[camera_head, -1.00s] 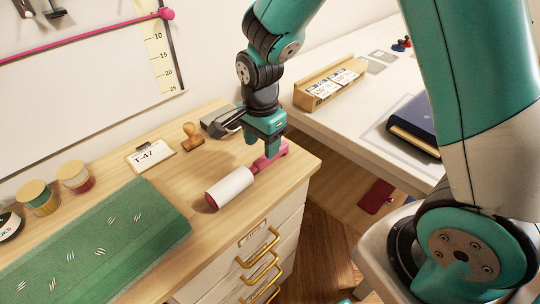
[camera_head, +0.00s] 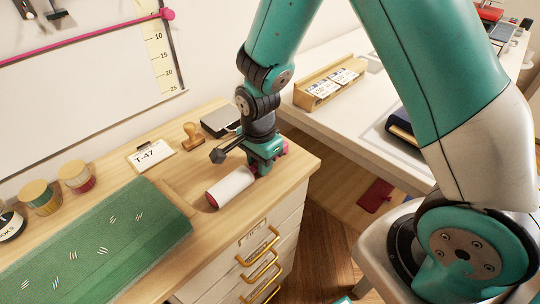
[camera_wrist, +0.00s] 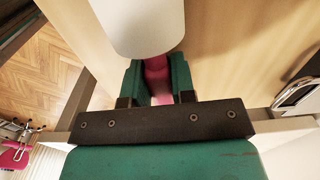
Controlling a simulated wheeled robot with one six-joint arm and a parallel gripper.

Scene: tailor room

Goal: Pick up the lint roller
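The lint roller lies on the wooden top of the drawer cabinet, with a white roll (camera_head: 231,186) and a pink handle. Its white roll (camera_wrist: 138,25) and pink handle (camera_wrist: 157,72) also show in the wrist view. My gripper (camera_head: 262,166) is down at the handle, just behind the roll. In the wrist view, my gripper's green fingers (camera_wrist: 157,82) stand on both sides of the handle, close to it. I cannot tell whether they press on it. Most of the handle is hidden by my gripper in the head view.
A wooden stamp (camera_head: 193,136), a T-47 card (camera_head: 150,155) and a dark grey box (camera_head: 221,120) lie behind the roller. Green folded cloth (camera_head: 95,245) lies to the left. The cabinet's front edge is close on the right. A white table (camera_head: 345,125) stands beyond.

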